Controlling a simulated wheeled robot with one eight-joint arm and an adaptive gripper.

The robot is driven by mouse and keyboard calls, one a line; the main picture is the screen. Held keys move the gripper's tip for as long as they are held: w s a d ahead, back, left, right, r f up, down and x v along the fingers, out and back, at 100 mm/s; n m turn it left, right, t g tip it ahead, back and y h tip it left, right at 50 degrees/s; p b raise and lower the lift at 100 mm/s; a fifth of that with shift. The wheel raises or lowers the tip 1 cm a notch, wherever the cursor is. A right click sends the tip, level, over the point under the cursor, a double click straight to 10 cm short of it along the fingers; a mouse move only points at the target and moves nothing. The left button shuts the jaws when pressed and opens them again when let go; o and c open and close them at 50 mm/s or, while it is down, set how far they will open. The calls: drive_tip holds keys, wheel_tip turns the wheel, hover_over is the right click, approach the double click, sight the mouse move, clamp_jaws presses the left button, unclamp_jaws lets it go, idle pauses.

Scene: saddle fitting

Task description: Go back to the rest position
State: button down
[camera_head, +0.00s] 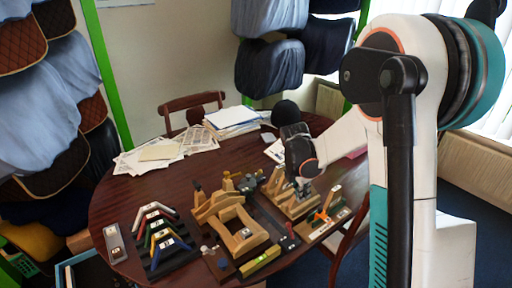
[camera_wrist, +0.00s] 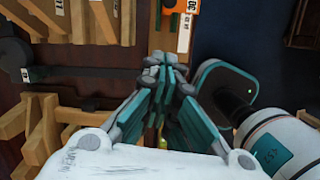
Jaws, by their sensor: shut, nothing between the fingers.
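My gripper (camera_wrist: 165,75) shows large in the wrist view, with its teal and grey fingers closed together and nothing between them. In the head view my arm reaches in from the right, and its dark wrist end (camera_head: 297,150) is over the right part of the round wooden table (camera_head: 112,195). The fingertips are hard to make out there. In the wrist view the gripper is above wooden pieces (camera_wrist: 105,20) and an orange tool (camera_wrist: 182,8), apparently without touching them.
A wooden saddle frame (camera_head: 240,232) stands mid-table. Coloured angled gauges (camera_head: 160,235) are at the left, a yellow-green block (camera_head: 260,262) in front. Papers (camera_head: 160,152) lie at the back. A chair (camera_head: 192,105) stands behind. Saddle pads hang left and behind.

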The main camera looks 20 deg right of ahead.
drive_tip(key=s+a+r+m+t+y, duration=0.1)
drive_tip(key=s+a+r+m+t, duration=0.1)
drive_tip(key=s+a+r+m, duration=0.4)
drive_tip(key=s+a+r+m+t, duration=0.1)
drive_tip(key=s+a+r+m, duration=0.2)
drive_tip(key=s+r, duration=0.35)
drive_tip(key=s+a+r+m+t, duration=0.2)
drive_tip(key=s+a+m, duration=0.1)
drive_tip(key=s+m, duration=0.2)
drive_tip(key=s+a+r+m+t+y, duration=0.1)
drive_tip(key=s+a+r+m, duration=0.1)
drive_tip(key=s+m, duration=0.4)
drive_tip(key=shift+a+t+y, duration=0.3)
drive_tip(key=shift+a+t, duration=0.1)
drive_tip(key=shift+a, duration=0.05)
